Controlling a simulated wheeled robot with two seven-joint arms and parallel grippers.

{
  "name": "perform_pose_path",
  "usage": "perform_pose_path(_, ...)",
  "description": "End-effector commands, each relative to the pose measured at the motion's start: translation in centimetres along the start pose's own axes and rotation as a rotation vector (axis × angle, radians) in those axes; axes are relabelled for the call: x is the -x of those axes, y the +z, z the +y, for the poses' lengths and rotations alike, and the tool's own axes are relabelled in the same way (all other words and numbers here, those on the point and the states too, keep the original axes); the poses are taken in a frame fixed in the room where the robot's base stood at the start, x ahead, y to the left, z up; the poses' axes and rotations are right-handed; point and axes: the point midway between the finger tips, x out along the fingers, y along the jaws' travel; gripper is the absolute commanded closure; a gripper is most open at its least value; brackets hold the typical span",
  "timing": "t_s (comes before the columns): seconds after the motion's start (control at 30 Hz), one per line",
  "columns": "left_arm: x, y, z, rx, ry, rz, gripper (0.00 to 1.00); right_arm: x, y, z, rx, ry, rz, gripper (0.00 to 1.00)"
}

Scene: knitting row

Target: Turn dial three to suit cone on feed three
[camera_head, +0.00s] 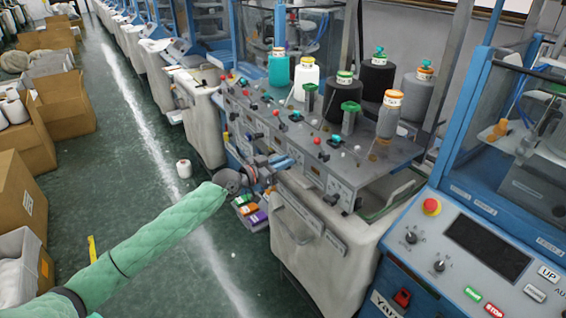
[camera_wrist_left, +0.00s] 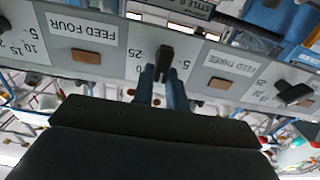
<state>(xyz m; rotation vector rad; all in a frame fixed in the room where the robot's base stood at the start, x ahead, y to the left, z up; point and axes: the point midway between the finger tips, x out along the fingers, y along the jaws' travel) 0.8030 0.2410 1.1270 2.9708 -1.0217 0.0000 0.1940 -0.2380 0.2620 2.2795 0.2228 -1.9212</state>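My left gripper (camera_head: 268,180) is at the front panel of the feed table in the head view. In the left wrist view its two blue-grey fingers (camera_wrist_left: 163,84) reach a black dial (camera_wrist_left: 165,58) between the FEED FOUR label (camera_wrist_left: 75,30) and the FEED THREE label (camera_wrist_left: 232,62). The gap between the fingers is narrow, and the dial's near end lies at it. Whether they press on it is unclear. Another black dial (camera_wrist_left: 295,93) is at right. Yarn cones stand on the table: teal (camera_head: 278,70), white (camera_head: 305,80), black (camera_head: 376,78) and grey (camera_head: 388,120). My right gripper is not in view.
A control panel with a red stop button (camera_head: 431,207) stands at the right. A white bin (camera_head: 300,232) is below the table, beside a tray of small coloured packets (camera_head: 249,209). Cardboard boxes (camera_head: 20,200) line the left side. The green aisle floor between is mostly clear.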

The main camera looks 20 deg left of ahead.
Motion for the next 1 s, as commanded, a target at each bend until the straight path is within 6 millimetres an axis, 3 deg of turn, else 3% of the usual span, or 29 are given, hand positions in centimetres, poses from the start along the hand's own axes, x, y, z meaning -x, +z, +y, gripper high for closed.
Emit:
perform_pose_path(0.43, 0.0, 0.2, -0.1, 0.091, 0.000, 0.000, 1.00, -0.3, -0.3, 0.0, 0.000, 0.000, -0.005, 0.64)
perform_pose_path(0.7, 0.0, 0.2, -0.5, 0.292, 0.000, 0.001, 1.00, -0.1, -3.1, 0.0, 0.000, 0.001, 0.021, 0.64)
perform_pose_path(1.0, 0.0, 0.3, -0.8, 0.520, -0.001, 0.000, 1.00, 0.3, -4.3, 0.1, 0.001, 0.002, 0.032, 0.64)
